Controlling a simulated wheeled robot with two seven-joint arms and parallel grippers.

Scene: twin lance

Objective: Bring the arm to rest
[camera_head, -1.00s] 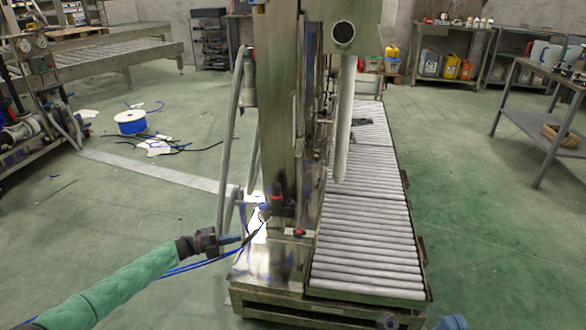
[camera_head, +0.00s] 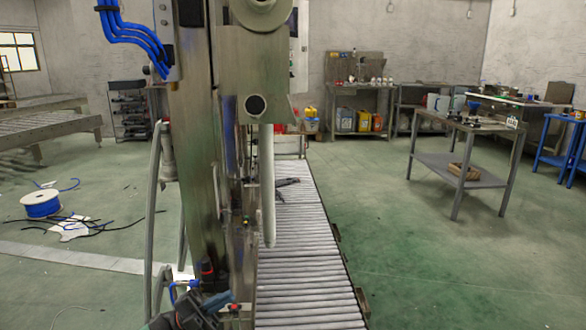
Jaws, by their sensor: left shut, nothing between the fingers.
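My left gripper (camera_head: 212,305) shows at the bottom edge, left of the middle. It is dark, shut and empty, and overlaps the lower front of the upright steel machine (camera_head: 195,150) in the picture. I cannot tell whether it touches the machine. Most of my left arm is cut off by the bottom edge. My right gripper is out of view.
A roller conveyor (camera_head: 302,265) runs back beside the machine, with a small dark object (camera_head: 287,182) on it. A cable reel (camera_head: 41,204) and loose cables lie on the floor at left. A metal table (camera_head: 470,127) stands at right. The green floor between is clear.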

